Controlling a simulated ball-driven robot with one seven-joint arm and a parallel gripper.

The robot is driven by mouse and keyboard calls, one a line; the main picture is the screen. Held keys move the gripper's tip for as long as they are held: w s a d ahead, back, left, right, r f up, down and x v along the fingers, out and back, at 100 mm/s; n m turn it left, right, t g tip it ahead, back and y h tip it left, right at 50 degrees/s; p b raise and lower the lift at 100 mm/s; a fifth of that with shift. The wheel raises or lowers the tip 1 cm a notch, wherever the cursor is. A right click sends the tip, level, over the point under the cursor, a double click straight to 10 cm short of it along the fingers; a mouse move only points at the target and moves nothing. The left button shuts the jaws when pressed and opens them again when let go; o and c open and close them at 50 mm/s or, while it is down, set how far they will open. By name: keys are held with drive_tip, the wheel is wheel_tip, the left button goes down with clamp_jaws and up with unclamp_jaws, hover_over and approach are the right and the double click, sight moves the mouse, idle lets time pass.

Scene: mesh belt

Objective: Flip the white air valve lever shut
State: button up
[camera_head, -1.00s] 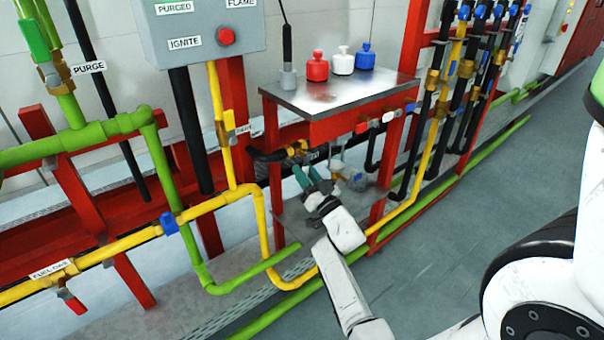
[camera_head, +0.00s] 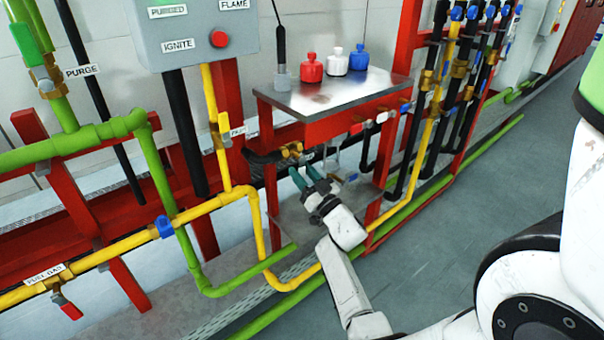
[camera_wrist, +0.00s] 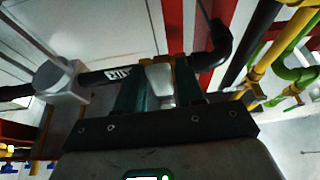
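My gripper (camera_head: 305,178) is under the small metal-topped table, with its teal fingers pointing at brass valve fittings (camera_head: 291,150). In the wrist view, the two teal fingers (camera_wrist: 160,97) stand apart. A white piece, which looks like the white air valve lever (camera_wrist: 159,78), shows between and beyond them, beside a brass part (camera_wrist: 184,75). Whether a finger touches it I cannot tell. A label (camera_wrist: 118,73) beside it is too small to read surely. In the head view, this lever is mostly hidden by the fingers and the table's shadow.
The table (camera_head: 335,92) above carries red, white and blue bottles. Several coloured handles line its front edge. A yellow pipe (camera_head: 258,230) and a green pipe (camera_head: 245,283) run left of my arm. A red post (camera_head: 378,195) stands to the right. The grey floor (camera_head: 450,210) is clear.

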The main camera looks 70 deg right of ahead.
drive_tip(key=shift+o, duration=0.8)
drive_tip(key=v, duration=1)
drive_tip(key=shift+s+a+f+p, duration=0.15)
drive_tip(key=shift+s+a+p, duration=0.05)
drive_tip(key=shift+s+p, duration=0.1)
